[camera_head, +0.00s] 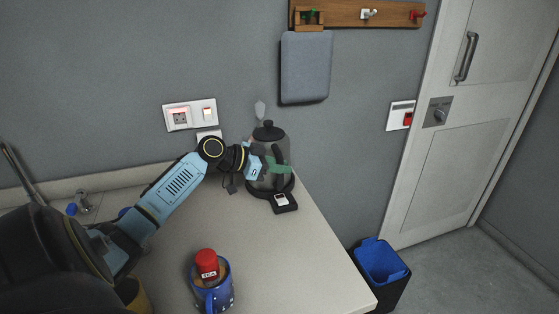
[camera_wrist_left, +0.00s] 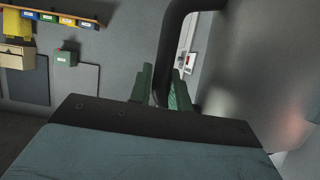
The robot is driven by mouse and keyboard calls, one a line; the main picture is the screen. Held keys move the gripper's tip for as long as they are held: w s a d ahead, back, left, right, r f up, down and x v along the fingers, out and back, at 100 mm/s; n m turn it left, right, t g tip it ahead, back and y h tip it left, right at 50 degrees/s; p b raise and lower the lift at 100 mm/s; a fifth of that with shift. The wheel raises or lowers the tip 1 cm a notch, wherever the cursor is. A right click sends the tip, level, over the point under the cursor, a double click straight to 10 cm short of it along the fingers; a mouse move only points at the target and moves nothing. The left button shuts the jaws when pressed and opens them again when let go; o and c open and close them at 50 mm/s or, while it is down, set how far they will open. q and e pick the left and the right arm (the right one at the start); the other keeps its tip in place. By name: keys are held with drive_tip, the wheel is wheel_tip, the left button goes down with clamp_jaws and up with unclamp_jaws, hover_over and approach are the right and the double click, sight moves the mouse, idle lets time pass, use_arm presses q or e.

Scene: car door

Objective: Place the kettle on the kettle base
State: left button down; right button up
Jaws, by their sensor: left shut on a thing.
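The kettle (camera_head: 266,140) has a clear grey body, a black lid and a black handle, and it stands upright at the back right of the counter. My left gripper (camera_head: 277,168) is shut on its handle. In the left wrist view, the black kettle handle (camera_wrist_left: 176,40) runs down between the green fingers of my left gripper (camera_wrist_left: 162,92). The black kettle base (camera_head: 285,202) lies directly under the kettle, its small display part sticking out toward the front. I cannot tell whether the kettle rests on the base or hangs just above it. My right gripper is not in view.
A blue mug (camera_head: 213,291) with a red-capped jar (camera_head: 207,265) stands at the counter's front. The counter (camera_head: 262,245) is clear between mug and base. A wall socket (camera_head: 180,116) is behind my left arm. A blue-lined bin (camera_head: 381,262) stands beyond the right edge.

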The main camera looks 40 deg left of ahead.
use_arm(q)
drive_tip(key=shift+r, duration=0.25)
drive_tip(key=shift+f, duration=0.15)
drive_tip(key=c, duration=1.3)
unclamp_jaws()
drive_tip(key=shift+f, duration=0.15)
drive_tip(key=v, duration=1.2)
drive_tip(key=shift+r+b, duration=0.25)
drive_tip(key=shift+b, duration=0.2)
